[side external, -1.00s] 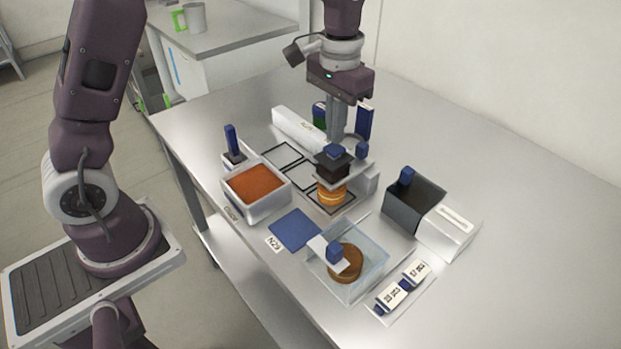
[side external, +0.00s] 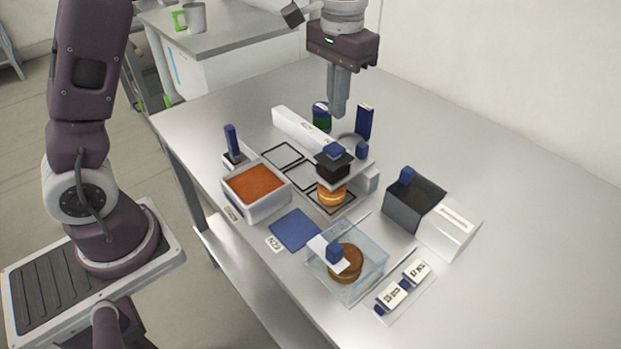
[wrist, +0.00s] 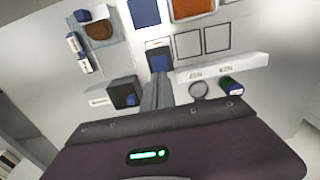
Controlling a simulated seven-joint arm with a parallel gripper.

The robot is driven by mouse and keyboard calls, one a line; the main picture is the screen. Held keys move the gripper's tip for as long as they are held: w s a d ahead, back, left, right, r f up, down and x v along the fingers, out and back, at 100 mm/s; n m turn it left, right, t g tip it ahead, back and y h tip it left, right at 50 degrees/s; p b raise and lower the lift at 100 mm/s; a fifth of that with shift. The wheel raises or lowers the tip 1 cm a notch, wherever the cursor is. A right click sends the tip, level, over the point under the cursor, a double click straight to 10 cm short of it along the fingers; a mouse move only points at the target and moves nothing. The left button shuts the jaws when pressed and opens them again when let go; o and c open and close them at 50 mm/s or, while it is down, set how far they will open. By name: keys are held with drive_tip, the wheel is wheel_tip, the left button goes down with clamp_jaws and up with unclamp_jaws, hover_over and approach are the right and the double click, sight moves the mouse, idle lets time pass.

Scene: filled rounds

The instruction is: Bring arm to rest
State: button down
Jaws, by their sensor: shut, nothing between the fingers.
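My gripper (side external: 338,112) hangs pointing down above the far middle part of the table in the side external view. Its fingers are together with nothing between them. It is raised clear above the blue-topped black block (side external: 333,162), which sits over an orange and brown round (side external: 331,194) at the middle station. In the wrist view my gripper's fingers (wrist: 157,82) reach up from the bottom, and the station's blue-topped block (wrist: 159,58) lies beyond their tips.
A tray of orange-brown fill (side external: 255,186), a blue mat (side external: 295,229), a clear tub (side external: 372,268) with a brown round, a dark open box (side external: 415,205) and a long white bar (side external: 297,128) crowd the table. Its right side (side external: 500,200) is bare.

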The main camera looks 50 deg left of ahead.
drive_tip(key=shift+r, duration=0.25)
drive_tip(key=s+a+r+t, duration=0.1)
drive_tip(key=s+r+t, duration=0.1)
drive_tip(key=s+r, duration=0.35)
drive_tip(key=s+r+t, duration=0.1)
drive_tip(key=s+r, duration=0.1)
drive_tip(key=s, duration=0.7)
drive_tip(key=s+f+t, duration=0.2)
drive_tip(key=s+f, duration=0.1)
drive_tip(key=s, duration=0.7)
drive_tip(key=shift+s+a+t, duration=0.2)
drive_tip(key=shift+a+t, duration=0.1)
drive_tip(key=shift+a, duration=0.15)
